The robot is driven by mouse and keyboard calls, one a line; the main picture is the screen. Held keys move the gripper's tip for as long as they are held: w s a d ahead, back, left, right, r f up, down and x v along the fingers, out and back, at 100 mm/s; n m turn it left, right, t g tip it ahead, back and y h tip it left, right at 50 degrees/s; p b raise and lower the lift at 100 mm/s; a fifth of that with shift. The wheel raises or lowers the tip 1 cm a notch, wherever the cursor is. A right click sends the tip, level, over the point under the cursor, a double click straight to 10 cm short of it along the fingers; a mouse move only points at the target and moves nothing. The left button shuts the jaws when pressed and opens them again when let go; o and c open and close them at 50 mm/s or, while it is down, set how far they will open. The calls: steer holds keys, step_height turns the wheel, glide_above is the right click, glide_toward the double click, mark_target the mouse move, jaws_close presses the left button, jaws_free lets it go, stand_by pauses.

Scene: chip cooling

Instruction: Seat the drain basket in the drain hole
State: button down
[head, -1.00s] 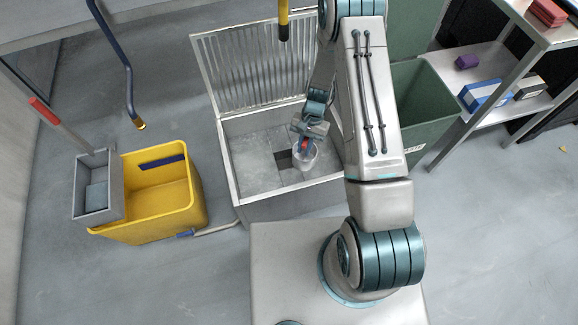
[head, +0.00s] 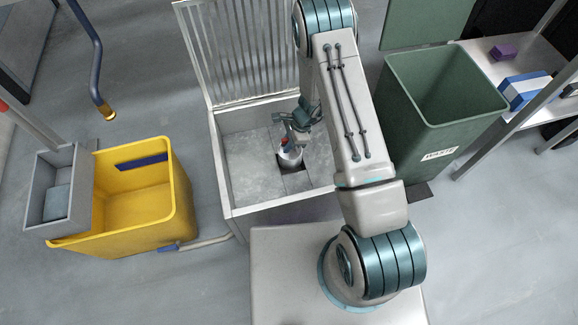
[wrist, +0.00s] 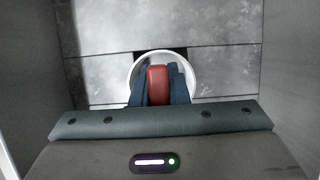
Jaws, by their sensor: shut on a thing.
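The drain basket (head: 290,158) is a small pale round cup with a red handle (wrist: 157,85). My gripper (head: 289,141) is shut on the red handle, with a dark finger on each side of it in the wrist view. The basket is inside the open metal basin (head: 232,212), over the dark square drain hole (head: 287,168) in its floor. It covers much of the hole; a dark strip of the hole shows beyond the basket's rim in the wrist view. I cannot tell how high the basket is above the hole.
The basin's slatted grate lid (head: 241,55) stands open at the back. A yellow mop bucket (head: 183,205) stands to the left with a grey wringer box (head: 40,190). A green waste bin (head: 430,135) and a shelf (head: 535,75) are at the right. Basin walls surround my gripper.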

mark_target(288, 157)
step_height(288, 157, down, 9)
steer(key=b, duration=0.2)
steer(key=shift+d+r+b, duration=0.1)
steer(key=shift+r+b, duration=0.1)
steer(key=shift+b, duration=0.1)
steer(key=shift+f, duration=0.1)
steer(key=shift+f, duration=0.15)
steer(key=c, duration=1.4)
jaws_free()
